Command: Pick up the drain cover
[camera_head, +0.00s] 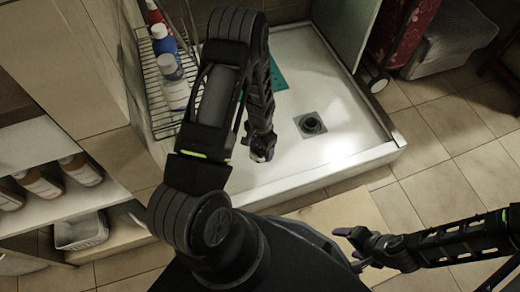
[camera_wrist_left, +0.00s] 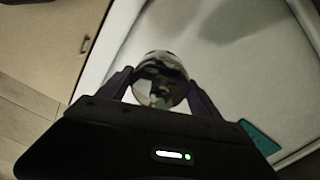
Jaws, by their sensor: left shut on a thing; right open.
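My left gripper (camera_head: 262,150) hangs over the white shower basin (camera_head: 330,82), to the left of the drain hole (camera_head: 310,124). In the left wrist view my left gripper (camera_wrist_left: 160,88) is shut on a round, shiny metal drain cover (camera_wrist_left: 160,72). The drain hole is dark and open, with nothing over it. In the head view the cover is small and mostly hidden by the fingers. My right gripper (camera_head: 350,246) is open and empty, low over the floor in front of the basin.
A wire rack (camera_head: 160,88) with several bottles stands along the basin's left side. A teal mat (camera_head: 277,76) lies in the basin behind my left arm. A shelf (camera_head: 60,205) with brown bottles is at the left. A red suitcase (camera_head: 402,30) stands beyond the basin at upper right.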

